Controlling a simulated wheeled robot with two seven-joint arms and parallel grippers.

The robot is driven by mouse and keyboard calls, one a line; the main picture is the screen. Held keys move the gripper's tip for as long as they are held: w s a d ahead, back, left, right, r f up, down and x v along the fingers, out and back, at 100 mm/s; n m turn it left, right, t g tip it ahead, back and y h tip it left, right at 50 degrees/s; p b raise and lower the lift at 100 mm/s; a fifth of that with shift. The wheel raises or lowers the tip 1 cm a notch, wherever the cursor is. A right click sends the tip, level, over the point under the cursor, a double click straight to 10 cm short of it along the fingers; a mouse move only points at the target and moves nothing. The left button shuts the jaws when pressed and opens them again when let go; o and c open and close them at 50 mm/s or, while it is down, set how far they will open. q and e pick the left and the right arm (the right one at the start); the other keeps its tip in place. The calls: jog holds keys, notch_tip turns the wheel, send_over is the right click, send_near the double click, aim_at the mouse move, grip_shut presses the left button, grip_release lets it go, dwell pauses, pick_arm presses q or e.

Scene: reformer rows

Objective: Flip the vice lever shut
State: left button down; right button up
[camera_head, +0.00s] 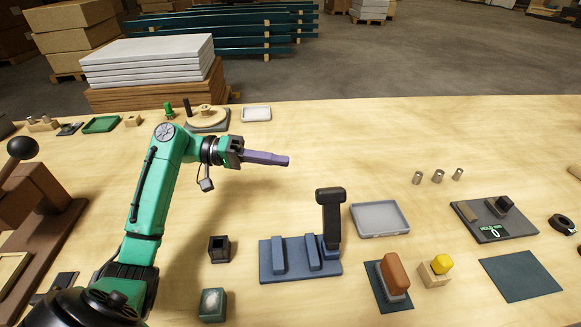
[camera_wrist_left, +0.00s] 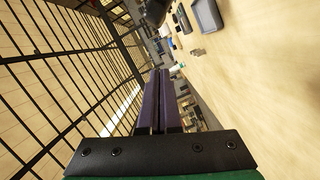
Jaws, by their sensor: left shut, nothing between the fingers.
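What looks like the vice is a blue base (camera_head: 289,275) with upright blue jaw blocks (camera_head: 313,252), at the lower middle of the head view. Its black lever (camera_head: 331,216) stands upright at the right end, with a wide grip on top. My left gripper (camera_head: 286,161) reaches in from the left, above the table and behind the vice in the picture. Its purple fingers are shut and empty, pointing right, clear of the lever. The fingers also show closed together in the left wrist view (camera_wrist_left: 160,75). My right gripper is in neither view.
A grey tray (camera_head: 379,218) lies right of the lever. The table's centre back is clear.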

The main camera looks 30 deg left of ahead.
pick_arm(q)
jog(key=d+f+p, duration=0.2)
jog(key=d+p, duration=0.1)
jog(key=d, duration=0.6)
jog(key=shift+s+d, duration=0.3)
jog(key=shift+d, duration=0.1)
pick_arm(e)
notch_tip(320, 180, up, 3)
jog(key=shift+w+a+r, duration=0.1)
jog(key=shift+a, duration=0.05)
pick_arm(q)
jog(key=shift+d, duration=0.1)
jog(key=shift+s+r+m, duration=0.25)
jog(key=shift+s+m, duration=0.05)
jog(key=shift+m, duration=0.1)
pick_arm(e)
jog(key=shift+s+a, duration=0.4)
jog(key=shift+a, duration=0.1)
pick_arm(q)
jog(key=shift+d+r, duration=0.1)
jog(key=shift+d, duration=0.1)
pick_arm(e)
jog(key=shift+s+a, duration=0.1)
